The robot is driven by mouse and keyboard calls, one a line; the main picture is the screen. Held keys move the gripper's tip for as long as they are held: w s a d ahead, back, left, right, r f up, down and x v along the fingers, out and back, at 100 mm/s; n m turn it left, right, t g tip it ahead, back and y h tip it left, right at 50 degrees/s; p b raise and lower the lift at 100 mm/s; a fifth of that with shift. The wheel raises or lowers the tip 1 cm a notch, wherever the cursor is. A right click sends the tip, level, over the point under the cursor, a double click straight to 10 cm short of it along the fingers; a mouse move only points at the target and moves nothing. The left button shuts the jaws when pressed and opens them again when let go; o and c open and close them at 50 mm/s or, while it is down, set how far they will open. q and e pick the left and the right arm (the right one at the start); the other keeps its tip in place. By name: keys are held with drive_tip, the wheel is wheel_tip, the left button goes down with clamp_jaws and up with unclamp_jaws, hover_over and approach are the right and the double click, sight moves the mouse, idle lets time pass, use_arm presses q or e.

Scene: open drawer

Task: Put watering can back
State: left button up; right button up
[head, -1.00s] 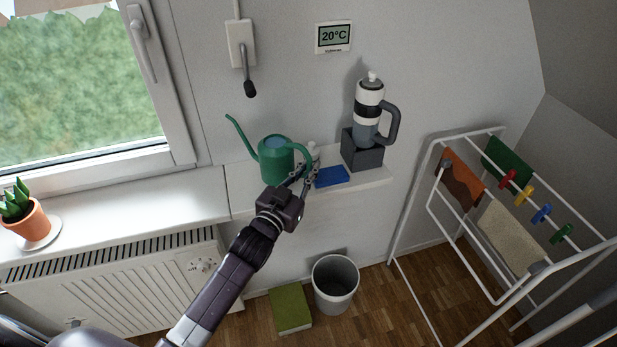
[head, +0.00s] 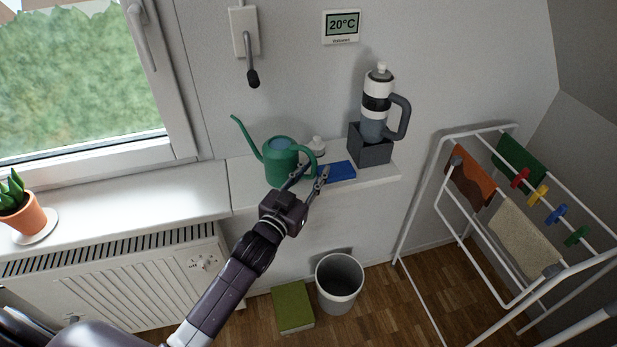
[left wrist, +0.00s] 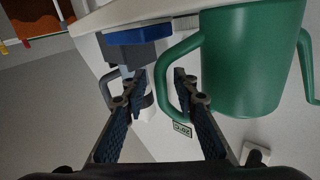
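The green watering can (head: 281,168) stands upright on the white ledge, spout to the left and handle to the right. In the left wrist view the can (left wrist: 250,62) fills the upper right, with its handle loop reaching toward the fingers. My left gripper (head: 314,172) is at the handle side of the can, in front of the ledge. In the left wrist view its fingers (left wrist: 158,84) are apart, with part of the handle showing between the tips, close to the right finger. The fingers are not closed on it. My right gripper is not in view.
A blue item (head: 341,173) and a small white bottle (head: 316,147) are near the handle. A bottle with a grey handle (head: 375,105) stands on a dark block (head: 371,151). A bin (head: 340,283) and a drying rack (head: 437,165) are below and right. A potted plant (head: 26,217) is left.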

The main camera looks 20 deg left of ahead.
use_arm(q)
drive_tip(key=s+a+b, duration=0.1)
drive_tip(key=s+b, duration=0.1)
drive_tip(key=s, duration=0.9)
drive_tip(key=shift+s+a, duration=0.4)
drive_tip(key=s+a+f+g+y, duration=0.1)
drive_tip(key=s+f+g, duration=0.2)
drive_tip(key=f, duration=1)
drive_tip(key=s+a+f+g, duration=0.15)
drive_tip(key=s+f, duration=0.25)
drive_tip(key=f, duration=0.8)
drive_tip(key=s+f+g+y, duration=0.1)
drive_tip(key=s+f+g, duration=0.25)
drive_tip(key=f, duration=0.95)
drive_tip(key=s+f+g, duration=0.3)
drive_tip(key=s+f, duration=0.4)
drive_tip(key=s, duration=0.4)
drive_tip(key=s+f+g, duration=0.3)
drive_tip(key=s+f, duration=0.4)
drive_tip(key=s, duration=0.4)
drive_tip(key=s+f+g, duration=0.2)
drive_tip(key=s+f, duration=0.5)
drive_tip(key=s, duration=0.3)
drive_tip(key=shift+s+a+f+n+g+y, duration=0.2)
drive_tip(key=shift+s+a+n+g+y, duration=0.1)
drive_tip(key=shift+s+a+g+y, duration=0.1)
